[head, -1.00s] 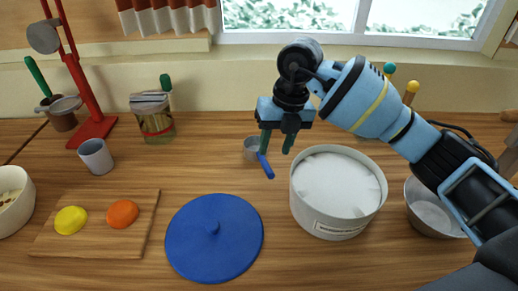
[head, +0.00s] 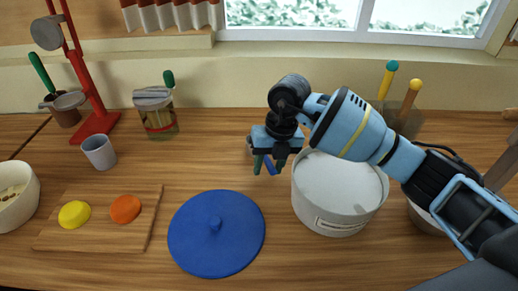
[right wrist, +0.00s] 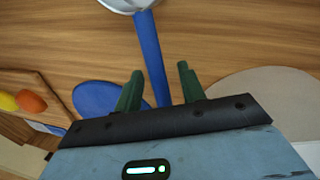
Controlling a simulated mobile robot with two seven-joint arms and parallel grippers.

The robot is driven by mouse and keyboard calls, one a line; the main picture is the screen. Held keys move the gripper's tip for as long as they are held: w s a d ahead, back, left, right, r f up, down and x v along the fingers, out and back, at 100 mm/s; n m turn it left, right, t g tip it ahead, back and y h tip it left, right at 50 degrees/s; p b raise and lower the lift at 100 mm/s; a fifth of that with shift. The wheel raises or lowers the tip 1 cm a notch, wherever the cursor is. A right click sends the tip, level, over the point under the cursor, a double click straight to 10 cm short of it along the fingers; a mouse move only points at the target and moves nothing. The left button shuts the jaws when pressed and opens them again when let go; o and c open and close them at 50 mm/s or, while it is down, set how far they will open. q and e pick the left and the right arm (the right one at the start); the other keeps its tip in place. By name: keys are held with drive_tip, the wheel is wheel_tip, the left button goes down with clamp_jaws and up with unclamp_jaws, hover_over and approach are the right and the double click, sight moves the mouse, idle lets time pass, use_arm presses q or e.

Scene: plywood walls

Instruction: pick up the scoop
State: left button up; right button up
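The scoop has a metal cup and a blue handle. In the head view the handle (head: 268,163) shows between the fingers of my right gripper (head: 268,169), and the cup is mostly hidden behind the gripper. In the right wrist view the cup is cut off at the top edge, and the blue handle (right wrist: 151,55) runs down between the two green fingers of my right gripper (right wrist: 158,81). The fingers are apart, with a gap on each side of the handle. My left gripper is not in view.
A round white tub (head: 338,208) stands close right of the scoop. A blue lid (head: 216,247) lies in front. A board (head: 95,238) with a yellow and an orange piece is at left. A grey cup (head: 99,152) and a jar (head: 157,115) stand farther back.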

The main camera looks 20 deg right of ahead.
clamp_jaws()
drive_tip(key=shift+r, duration=0.1)
wheel_tip(320, 180, up, 10)
idle(0.7)
